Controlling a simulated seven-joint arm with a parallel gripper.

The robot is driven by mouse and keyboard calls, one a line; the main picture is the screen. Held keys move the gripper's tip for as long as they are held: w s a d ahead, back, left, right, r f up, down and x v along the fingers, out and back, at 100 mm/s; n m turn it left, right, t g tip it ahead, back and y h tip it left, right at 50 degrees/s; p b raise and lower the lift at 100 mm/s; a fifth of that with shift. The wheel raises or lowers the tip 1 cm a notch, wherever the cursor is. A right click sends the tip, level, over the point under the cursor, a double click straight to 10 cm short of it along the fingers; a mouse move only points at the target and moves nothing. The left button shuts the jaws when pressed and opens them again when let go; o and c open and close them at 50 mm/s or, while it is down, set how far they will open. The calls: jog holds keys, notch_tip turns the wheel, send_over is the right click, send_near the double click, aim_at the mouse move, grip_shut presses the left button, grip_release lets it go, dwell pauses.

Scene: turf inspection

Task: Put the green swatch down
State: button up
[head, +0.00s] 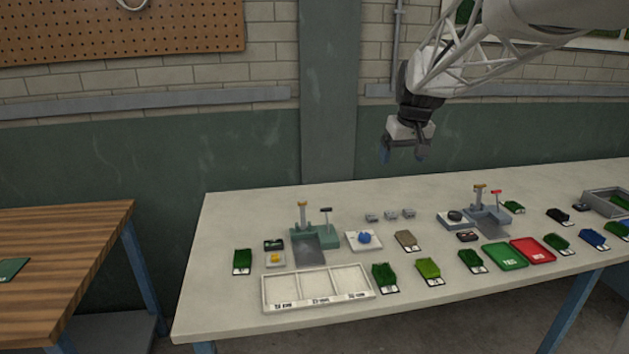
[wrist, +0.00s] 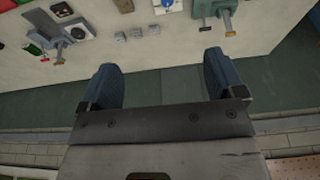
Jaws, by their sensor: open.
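My gripper (head: 404,157) is raised above and behind the back edge of the white table, clear of everything on it. In the wrist view its two blue-padded fingers (wrist: 163,88) are apart, with nothing between them. Several green swatches lie on the table: one at the left (head: 242,261), one right of the white tray (head: 384,277), a lighter one (head: 428,270), and others further right (head: 472,260) (head: 557,243). I cannot tell which one the task means. None is in my gripper.
A three-compartment white tray (head: 318,304) stands at the front, empty. Two press-like devices (head: 313,243) (head: 487,218) stand behind. A green tray (head: 504,257) and a red tray (head: 533,250) sit at the right. A wooden table (head: 60,250) is at the left.

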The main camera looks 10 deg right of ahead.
jog(key=w+d+f, duration=0.3)
jog(key=w+d, duration=1.3)
jog(key=t, duration=0.1)
send_over(511, 202)
jog(key=a, duration=0.3)
notch_tip(511, 202, down, 27)
jog(key=shift+s+d, duration=1.4)
jog(key=shift+s, duration=0.25)
jog(key=shift+f, duration=0.2)
jog(key=shift+x, duration=1.15)
jog(key=shift+w+f, duration=0.1)
jog(key=shift+w, duration=0.05)
